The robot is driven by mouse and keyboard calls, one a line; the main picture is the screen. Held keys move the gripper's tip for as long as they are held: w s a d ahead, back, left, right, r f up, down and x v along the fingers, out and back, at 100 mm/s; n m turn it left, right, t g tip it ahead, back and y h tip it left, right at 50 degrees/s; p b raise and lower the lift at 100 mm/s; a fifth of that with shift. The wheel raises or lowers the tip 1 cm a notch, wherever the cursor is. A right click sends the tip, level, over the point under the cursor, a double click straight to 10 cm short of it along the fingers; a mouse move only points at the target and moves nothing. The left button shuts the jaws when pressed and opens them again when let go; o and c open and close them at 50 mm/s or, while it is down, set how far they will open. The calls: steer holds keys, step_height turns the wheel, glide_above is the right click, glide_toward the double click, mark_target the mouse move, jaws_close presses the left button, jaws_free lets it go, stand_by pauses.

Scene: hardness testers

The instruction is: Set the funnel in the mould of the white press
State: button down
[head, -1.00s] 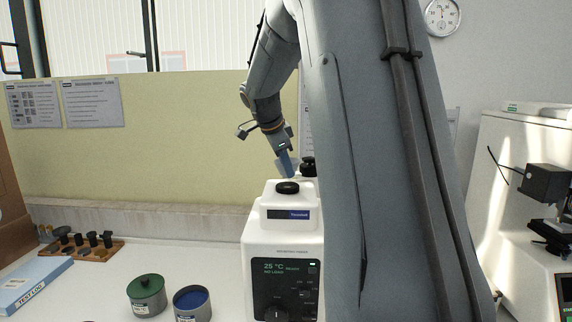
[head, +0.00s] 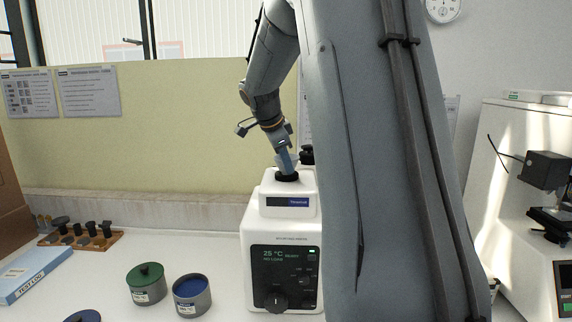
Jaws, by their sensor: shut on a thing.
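The white press (head: 283,228) stands on the bench at the centre, with a dark display and a knob on its front. Its mould shows as a black ring (head: 287,177) on the raised top. My gripper (head: 286,164) points down directly over this ring, shut on the small pale funnel (head: 293,158). The funnel is mostly hidden by the blue-grey fingers. The fingertips appear right at the ring; I cannot tell whether the funnel touches it or is inside it.
A black knob (head: 306,154) stands close behind the mould. A green-lidded pot (head: 147,288), a blue-topped pot (head: 192,298), a wooden rack (head: 103,244) and a blue log box (head: 32,273) are left. Another tester (head: 520,180) stands right. My arm hides the bench right of the press.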

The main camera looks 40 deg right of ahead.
steer(key=shift+s+a+f+b, duration=0.15)
steer(key=shift+a+f+b, duration=0.05)
steer(key=shift+f+b, duration=0.5)
steer(key=c, duration=1.7)
jaws_free()
steer(key=shift+f, duration=0.15)
steer(key=shift+c, duration=0.2)
steer(key=shift+a+r, duration=0.2)
steer(key=shift+r, duration=0.25)
steer(key=b+v, duration=0.2)
steer(key=v, duration=0.5)
steer(key=shift+d+r, duration=0.2)
steer(key=shift+r, duration=0.45)
steer(key=shift+w+a, duration=0.1)
steer(key=shift+w, duration=0.15)
